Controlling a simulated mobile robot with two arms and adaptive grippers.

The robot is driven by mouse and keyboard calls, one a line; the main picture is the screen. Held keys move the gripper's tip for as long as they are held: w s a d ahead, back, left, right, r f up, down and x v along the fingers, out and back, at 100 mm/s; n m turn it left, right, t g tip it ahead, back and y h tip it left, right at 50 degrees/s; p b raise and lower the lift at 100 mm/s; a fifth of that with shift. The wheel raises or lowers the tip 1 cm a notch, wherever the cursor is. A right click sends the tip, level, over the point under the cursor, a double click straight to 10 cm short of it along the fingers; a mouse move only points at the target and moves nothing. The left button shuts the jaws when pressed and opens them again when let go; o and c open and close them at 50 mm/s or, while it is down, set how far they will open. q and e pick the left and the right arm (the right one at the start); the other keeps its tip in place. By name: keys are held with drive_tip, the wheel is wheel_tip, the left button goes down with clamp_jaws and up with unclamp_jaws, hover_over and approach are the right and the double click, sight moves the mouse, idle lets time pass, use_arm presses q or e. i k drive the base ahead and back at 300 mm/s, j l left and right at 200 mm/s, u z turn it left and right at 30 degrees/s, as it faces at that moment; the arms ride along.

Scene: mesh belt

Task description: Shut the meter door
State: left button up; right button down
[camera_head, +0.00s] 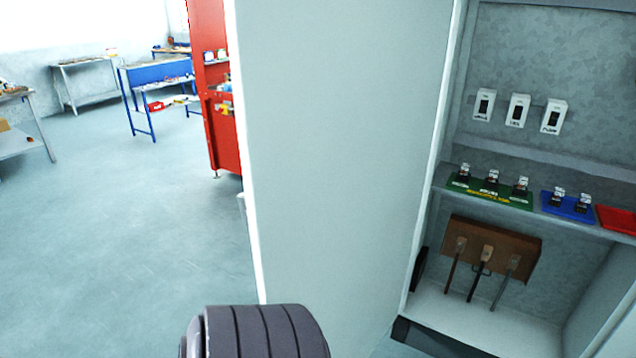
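The meter door (345,140), a tall pale grey-white panel, stands open in the middle of the view. Its right edge meets the left side of the cabinet (490,312), whose inside lies open on the right. The door's top and lower parts run out of view. A dark ribbed rounded part, which looks like one of my arm links, shows at the bottom in front of the door's lower left. I cannot tell whether it touches the door. No gripper fingers show in the view.
Inside the cabinet, three white switch units (517,110) hang above a shelf with a green tray (510,200), a blue tray (568,203) and a red tray (618,219). A brown board (512,240) with levers sits below. Left of the door are a red rack (212,90), a blue workbench (158,75) and open floor.

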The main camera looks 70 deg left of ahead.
sight(336, 102)
drive_tip(key=k+j, duration=0.25)
drive_tip(key=k+j+u, duration=0.1)
drive_tip(key=k+j, duration=0.2)
drive_tip(key=j, duration=0.2)
drive_tip(key=k+j+u, duration=0.1)
drive_tip(key=k+j, duration=0.15)
drive_tip(key=j, duration=0.55)
drive_tip(key=i+j+u, duration=0.1)
drive_tip(key=j, duration=0.45)
drive_tip(key=i+j, duration=0.1)
drive_tip(key=j, duration=0.45)
drive_tip(key=i+j, duration=0.2)
drive_tip(key=j, duration=0.15)
drive_tip(key=k+l+z, duration=0.15)
drive_tip(key=k+l, duration=0.2)
